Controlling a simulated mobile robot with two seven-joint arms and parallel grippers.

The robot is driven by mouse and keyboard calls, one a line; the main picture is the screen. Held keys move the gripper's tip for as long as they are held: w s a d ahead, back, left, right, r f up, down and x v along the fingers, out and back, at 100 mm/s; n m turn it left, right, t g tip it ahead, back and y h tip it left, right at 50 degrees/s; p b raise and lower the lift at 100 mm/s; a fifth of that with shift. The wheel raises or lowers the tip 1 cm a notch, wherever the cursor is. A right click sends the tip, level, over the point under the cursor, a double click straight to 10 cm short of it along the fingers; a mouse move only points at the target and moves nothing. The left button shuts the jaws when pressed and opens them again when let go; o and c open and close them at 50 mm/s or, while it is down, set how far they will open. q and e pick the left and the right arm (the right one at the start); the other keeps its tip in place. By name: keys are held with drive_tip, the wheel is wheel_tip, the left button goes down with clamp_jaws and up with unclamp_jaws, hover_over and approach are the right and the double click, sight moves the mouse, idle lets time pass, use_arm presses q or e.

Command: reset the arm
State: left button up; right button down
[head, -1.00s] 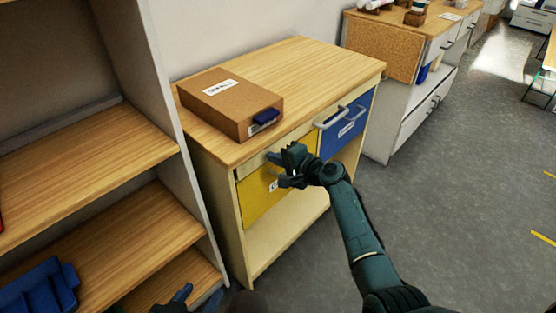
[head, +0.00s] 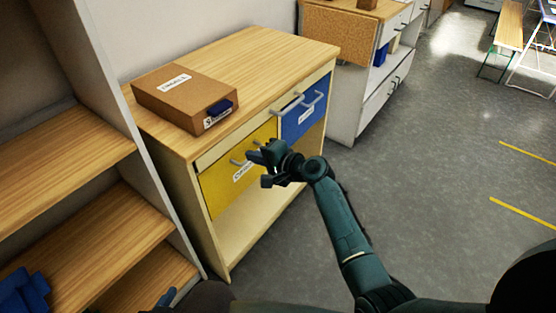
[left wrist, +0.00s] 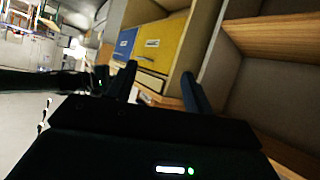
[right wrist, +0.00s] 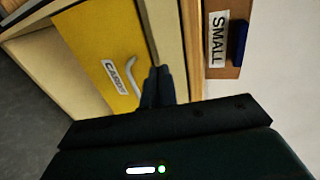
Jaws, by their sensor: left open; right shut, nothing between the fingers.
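My right gripper (head: 262,163) is in front of the yellow drawer (head: 238,178) of the wooden cabinet, just right of its handle in the head view. In the right wrist view its fingertips (right wrist: 159,72) are together with nothing between them, beside the yellow drawer (right wrist: 95,45). My left gripper (head: 168,297) is mostly cut off at the bottom edge of the head view. In the left wrist view its two fingers (left wrist: 160,78) are spread apart and empty, pointing toward the cabinet.
The cabinet top (head: 255,65) carries a brown cardboard box (head: 185,95). The blue drawer (head: 305,105) is beside the yellow one. Shelves (head: 60,185) stand close on the left, with a blue bin (head: 22,290). Grey floor (head: 430,175) is open on the right.

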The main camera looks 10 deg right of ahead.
drive_tip(key=s+d+f+n+h+p, duration=0.3)
drive_tip(key=s+d, duration=0.3)
drive_tip(key=s, duration=0.6)
use_arm(q)
drive_tip(key=p, duration=0.1)
drive_tip(key=a+r+p, duration=0.1)
drive_tip(key=a+r+g+y+p, duration=0.1)
drive_tip(key=p, duration=0.1)
drive_tip(key=shift+s+r, duration=0.2)
drive_tip(key=shift+s, duration=0.05)
use_arm(e)
drive_tip(key=s+n+h, duration=0.3)
drive_tip(key=s+n, duration=0.7)
drive_tip(key=s, duration=0.8)
drive_tip(key=shift+s+d+r+g, duration=0.15)
drive_tip(key=shift+s+d+g, duration=0.15)
drive_tip(key=shift+s+d, duration=0.15)
